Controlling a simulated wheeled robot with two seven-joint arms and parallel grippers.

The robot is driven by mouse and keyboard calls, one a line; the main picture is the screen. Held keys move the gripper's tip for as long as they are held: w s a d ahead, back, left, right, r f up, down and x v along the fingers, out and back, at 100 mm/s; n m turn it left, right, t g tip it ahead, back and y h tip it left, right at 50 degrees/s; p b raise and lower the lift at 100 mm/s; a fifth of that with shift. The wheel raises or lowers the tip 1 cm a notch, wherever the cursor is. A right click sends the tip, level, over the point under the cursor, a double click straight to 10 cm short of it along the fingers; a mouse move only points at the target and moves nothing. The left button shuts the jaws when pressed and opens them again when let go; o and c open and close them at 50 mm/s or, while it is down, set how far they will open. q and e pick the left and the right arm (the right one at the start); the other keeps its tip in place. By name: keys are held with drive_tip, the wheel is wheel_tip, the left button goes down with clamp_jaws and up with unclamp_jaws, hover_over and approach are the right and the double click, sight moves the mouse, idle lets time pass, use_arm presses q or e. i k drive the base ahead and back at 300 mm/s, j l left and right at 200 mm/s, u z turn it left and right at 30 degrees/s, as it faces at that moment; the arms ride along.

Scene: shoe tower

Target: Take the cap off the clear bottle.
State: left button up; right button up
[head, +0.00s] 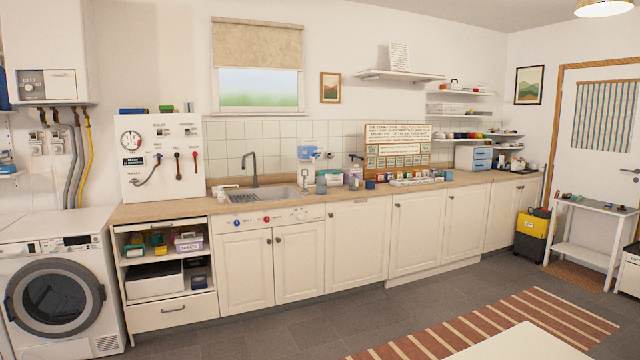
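Neither of my grippers is in the head view. I cannot make out the clear bottle or its cap for sure. Several small items, too small to tell apart, stand on the long wooden counter (170,208) to the right of the sink (262,195). A pale, upright item (303,180) stands at the sink's right edge, but I cannot tell what it is.
A washing machine (55,295) stands at the left. An open cabinet with a pulled-out-looking drawer front (172,312) is beside it. A striped rug (490,330) lies on the floor, and a pale tabletop corner (525,345) is near me. Grey floor (270,335) is free before the cabinets.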

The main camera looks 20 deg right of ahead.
sight(321, 183)
drive_tip(key=i+j, duration=0.1)
drive_tip(key=i, duration=0.55)
drive_tip(key=i+j+z, duration=0.1)
drive_tip(key=i, duration=0.55)
drive_tip(key=i+j, duration=0.15)
drive_tip(key=i, duration=0.5)
drive_tip(key=i+l+z, duration=0.25)
drive_tip(key=i+z, duration=0.2)
drive_tip(key=i, duration=0.2)
drive_tip(key=i+z, duration=0.5)
drive_tip(key=i, duration=0.2)
drive_tip(key=i+j+z, duration=0.25)
drive_tip(key=i+z, duration=0.2)
drive_tip(key=i, duration=0.25)
drive_tip(key=i+l+u, duration=0.1)
drive_tip(key=i, duration=0.3)
drive_tip(key=i+l+u, duration=0.1)
drive_tip(key=i, duration=0.35)
drive_tip(key=i+l+u, duration=0.15)
drive_tip(key=i, duration=0.25)
